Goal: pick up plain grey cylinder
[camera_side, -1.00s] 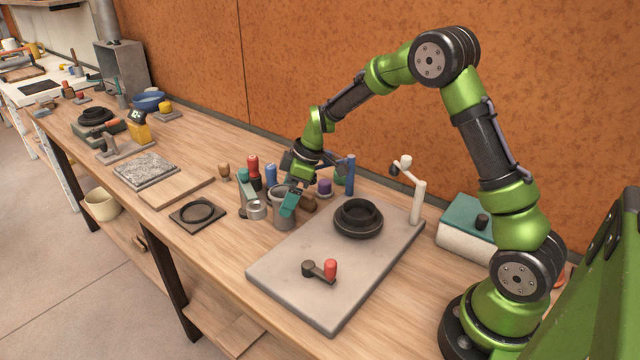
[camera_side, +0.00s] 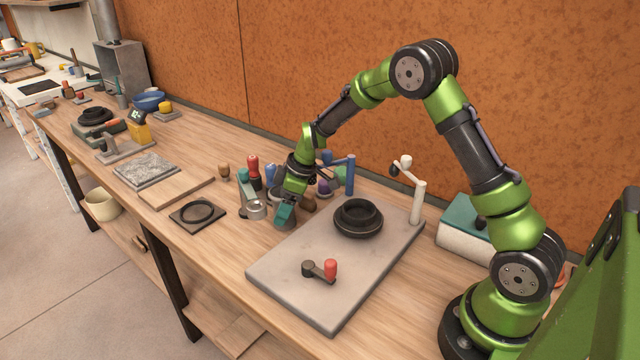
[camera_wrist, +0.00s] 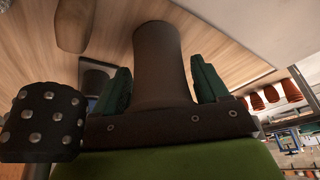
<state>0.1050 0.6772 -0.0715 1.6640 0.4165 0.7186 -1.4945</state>
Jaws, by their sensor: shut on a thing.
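The plain grey cylinder (camera_wrist: 158,50) shows dark grey-brown in the wrist view, between the two teal fingers of my gripper (camera_wrist: 162,88). My gripper is shut on it. In the side view my gripper (camera_side: 287,213) points down at the back left corner of the grey slab, and its teal finger hides most of the cylinder. I cannot tell whether the cylinder's base touches the bench.
A blue post (camera_side: 351,174) stands behind. The grey slab (camera_side: 290,300) bears a dark round piece (camera_side: 358,219) and a red-knobbed crank (camera_side: 330,269).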

